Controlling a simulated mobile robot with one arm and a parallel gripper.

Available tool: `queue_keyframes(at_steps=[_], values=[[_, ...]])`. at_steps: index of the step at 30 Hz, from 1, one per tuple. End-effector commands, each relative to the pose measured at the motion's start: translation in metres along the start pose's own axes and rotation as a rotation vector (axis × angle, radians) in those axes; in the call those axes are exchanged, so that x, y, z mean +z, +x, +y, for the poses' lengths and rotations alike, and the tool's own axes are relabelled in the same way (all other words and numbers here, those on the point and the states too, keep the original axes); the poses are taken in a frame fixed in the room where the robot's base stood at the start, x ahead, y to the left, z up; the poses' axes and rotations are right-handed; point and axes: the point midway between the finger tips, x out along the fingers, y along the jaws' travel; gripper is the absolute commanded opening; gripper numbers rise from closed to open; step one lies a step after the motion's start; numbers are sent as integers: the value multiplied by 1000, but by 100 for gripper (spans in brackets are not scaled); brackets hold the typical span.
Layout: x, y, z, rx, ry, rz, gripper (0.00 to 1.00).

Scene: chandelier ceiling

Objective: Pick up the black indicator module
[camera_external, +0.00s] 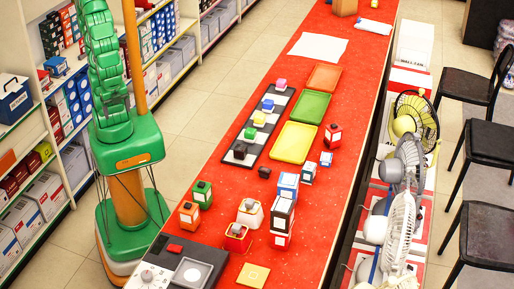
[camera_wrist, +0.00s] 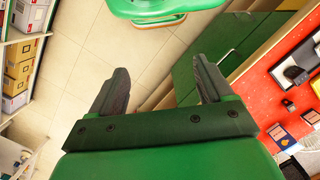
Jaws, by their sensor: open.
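A black module (camera_external: 240,151) with a pale part sits at the near end of the dark strip tray (camera_external: 259,146) on the red counter. A smaller plain black block (camera_external: 264,172) lies on the counter just beside that tray. I cannot tell which one is the indicator module. In the wrist view, a black piece (camera_wrist: 296,73) and a small dark block (camera_wrist: 287,104) show at the right edge. My gripper (camera_wrist: 160,88) is open and empty, over the floor beside the counter and well apart from both. Its fingers cannot be made out in the external view.
Orange, green (camera_external: 310,107) and yellow (camera_external: 293,143) trays lie alongside. Several boxes and bins stand nearer, including a white-and-black stack (camera_external: 281,220). Shelves stand left; fans (camera_external: 405,160) and chairs stand right.

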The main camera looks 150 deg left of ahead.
Motion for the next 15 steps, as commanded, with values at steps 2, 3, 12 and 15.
queue_keyframes(at_steps=[2, 3, 12, 15], values=[[-11, -2, -10, -23, -69, -7, 80], [-18, -5, -16, -38, -114, -9, 80], [-69, -16, -71, -174, -471, -24, 80], [-85, -18, -90, -223, -584, -25, 80]])
